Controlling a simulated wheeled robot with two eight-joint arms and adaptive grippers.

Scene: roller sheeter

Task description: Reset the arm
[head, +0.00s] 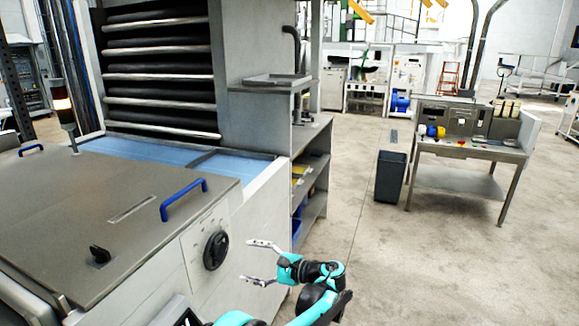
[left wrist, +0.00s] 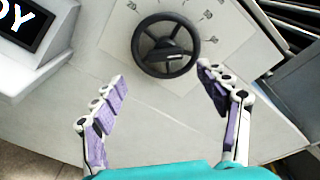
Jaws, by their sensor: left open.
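My left gripper (head: 256,262) is in front of the roller sheeter (head: 125,215), low and to the right of its black handwheel (head: 216,250) in the head view. Its two fingers are spread wide with nothing between them. In the left wrist view the open fingers (left wrist: 162,100) frame the handwheel (left wrist: 166,45), which lies beyond the fingertips and looks apart from them. A dial plate with small markings (left wrist: 222,30) surrounds the wheel. My right gripper is in neither view.
Blue handles (head: 184,199) stand on the sheeter's metal lid. A display (left wrist: 25,25) shows at the left wrist view's upper left. A shelf unit (head: 315,165), a dark bin (head: 390,176) and a workbench (head: 470,150) stand to the right. Open floor (head: 430,270) lies at the lower right.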

